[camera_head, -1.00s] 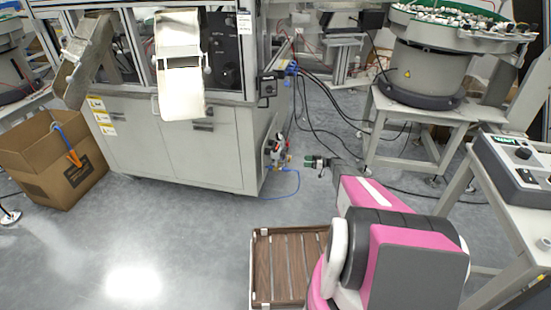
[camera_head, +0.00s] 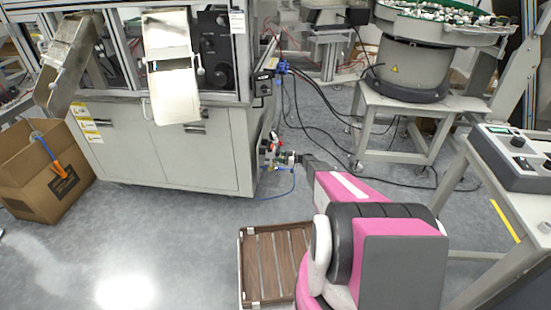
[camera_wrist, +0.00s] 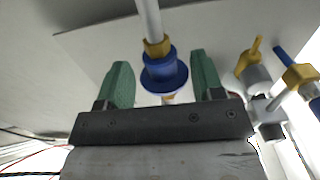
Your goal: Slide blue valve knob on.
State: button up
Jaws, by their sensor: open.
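The blue valve knob (camera_wrist: 164,75) is a round, flanged blue piece below a brass-yellow fitting (camera_wrist: 156,47) on a pale pipe in the wrist view. My gripper (camera_wrist: 160,64) is open. Its two green fingers stand on either side of the knob in the picture, with a visible gap on each side. I cannot tell the exact depth between them. In the head view my gripper (camera_head: 287,158) is small, beside the valve fittings (camera_head: 268,150) at the machine cabinet's right corner. The knob cannot be made out there.
More yellow and grey fittings (camera_wrist: 255,72) with a blue tube stand close to the right finger. A pale panel lies behind. The grey cabinet (camera_head: 180,150) is left of my arm. A slatted wooden crate (camera_head: 246,270) lies on the floor below. Cables run along the floor behind.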

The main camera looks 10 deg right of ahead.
jog(key=shift+x, duration=1.4)
grip_shut()
jog(key=shift+r, duration=1.25)
grip_release()
jog(key=v, duration=1.1)
jog(key=shift+f, duration=0.1)
